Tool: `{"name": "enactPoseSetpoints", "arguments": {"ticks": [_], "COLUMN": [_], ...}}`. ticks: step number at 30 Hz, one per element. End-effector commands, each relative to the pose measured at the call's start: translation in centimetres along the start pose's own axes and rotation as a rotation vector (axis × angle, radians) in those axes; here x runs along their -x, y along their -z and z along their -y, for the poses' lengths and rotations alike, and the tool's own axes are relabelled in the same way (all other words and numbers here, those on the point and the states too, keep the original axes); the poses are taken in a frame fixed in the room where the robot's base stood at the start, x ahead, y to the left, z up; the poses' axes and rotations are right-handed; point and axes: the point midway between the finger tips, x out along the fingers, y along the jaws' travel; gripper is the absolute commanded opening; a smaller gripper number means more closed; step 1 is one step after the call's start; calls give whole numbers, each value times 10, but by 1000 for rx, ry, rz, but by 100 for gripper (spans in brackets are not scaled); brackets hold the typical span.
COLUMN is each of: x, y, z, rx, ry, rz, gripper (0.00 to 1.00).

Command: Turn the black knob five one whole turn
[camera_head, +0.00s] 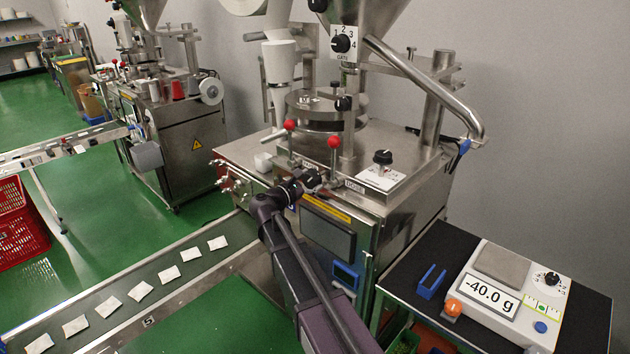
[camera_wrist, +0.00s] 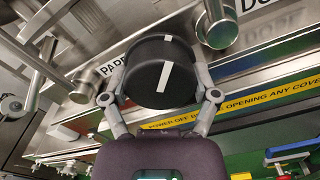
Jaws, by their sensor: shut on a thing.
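A black knob (camera_wrist: 150,62) with a white line on its face fills the middle of the wrist view, on the front of the steel packing machine (camera_head: 400,210). The line stands nearly upright, its top leaning slightly right. My gripper (camera_wrist: 160,96) has one finger on each side of the knob, shut on it. In the head view my gripper (camera_head: 303,183) reaches the machine's upper front edge and largely hides the knob. I cannot read a number five on it.
Red-balled levers (camera_head: 334,142) stand just above my gripper. Another black knob (camera_head: 382,157) sits on the machine top at right. A scale (camera_head: 500,290) reading -40.0 g and a blue holder (camera_head: 431,282) are on the black table. Teabags lie on the conveyor (camera_head: 120,290).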

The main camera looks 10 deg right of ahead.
Motion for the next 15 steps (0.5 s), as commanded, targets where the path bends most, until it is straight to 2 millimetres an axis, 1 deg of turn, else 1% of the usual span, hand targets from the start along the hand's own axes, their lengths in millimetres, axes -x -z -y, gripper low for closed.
{"name": "enactPoseSetpoints", "arguments": {"ticks": [1,15], "x": [3,4], "y": [1,1], "z": [-1,-2], "rx": [-46,-492], "ry": [-4,-3], "rz": [-4,-5], "gripper": [30,30]}}
